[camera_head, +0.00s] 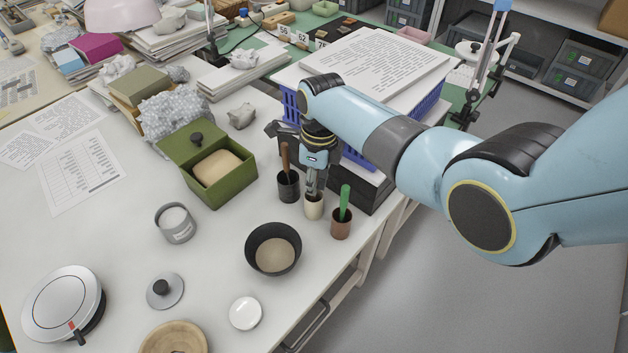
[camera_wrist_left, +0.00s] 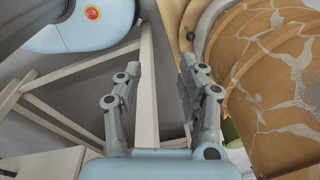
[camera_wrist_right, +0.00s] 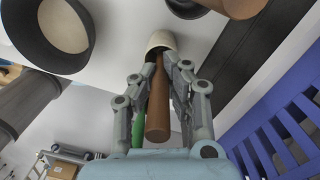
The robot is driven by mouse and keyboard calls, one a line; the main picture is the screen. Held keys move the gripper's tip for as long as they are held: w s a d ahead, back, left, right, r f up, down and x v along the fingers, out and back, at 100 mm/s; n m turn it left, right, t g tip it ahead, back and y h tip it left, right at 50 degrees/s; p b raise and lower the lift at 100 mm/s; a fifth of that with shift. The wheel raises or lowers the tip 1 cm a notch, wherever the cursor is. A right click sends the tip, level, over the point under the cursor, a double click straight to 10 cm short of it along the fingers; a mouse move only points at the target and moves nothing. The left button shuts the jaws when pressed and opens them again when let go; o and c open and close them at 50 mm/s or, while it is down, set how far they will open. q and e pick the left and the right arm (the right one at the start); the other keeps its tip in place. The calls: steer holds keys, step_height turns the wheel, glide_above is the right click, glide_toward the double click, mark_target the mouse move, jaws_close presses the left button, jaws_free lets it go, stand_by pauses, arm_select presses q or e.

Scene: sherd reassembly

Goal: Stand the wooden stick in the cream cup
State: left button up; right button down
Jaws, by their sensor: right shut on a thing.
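The cream cup (camera_head: 314,207) stands on the table between a dark cup and a brown cup. My right gripper (camera_head: 313,188) points down directly above it. In the right wrist view, the gripper is shut on the wooden stick (camera_wrist_right: 158,105), whose near end sticks out toward the camera. The stick's far end reaches the mouth of the cream cup (camera_wrist_right: 161,41); how deep it sits is hidden. In the head view, the gripper hides the held stick. My left gripper (camera_wrist_left: 160,68) is open and empty in its wrist view, and is outside the head view.
The dark cup (camera_head: 289,188) holds a brown stick (camera_head: 286,157). The brown cup (camera_head: 341,225) holds a green stick (camera_head: 345,199). A black bowl (camera_head: 272,240) is in front, a green box (camera_head: 232,187) to the left, and a blue basket (camera_head: 358,158) close behind.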

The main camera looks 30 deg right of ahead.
steer(key=c, duration=1.3)
jaws_free()
steer(key=shift+c, duration=0.2)
steer(key=shift+r, duration=0.15)
step_height(320, 180, up, 12)
steer(key=shift+s+d, duration=0.15)
steer(key=shift+d, duration=0.25)
steer(key=shift+f, duration=0.2)
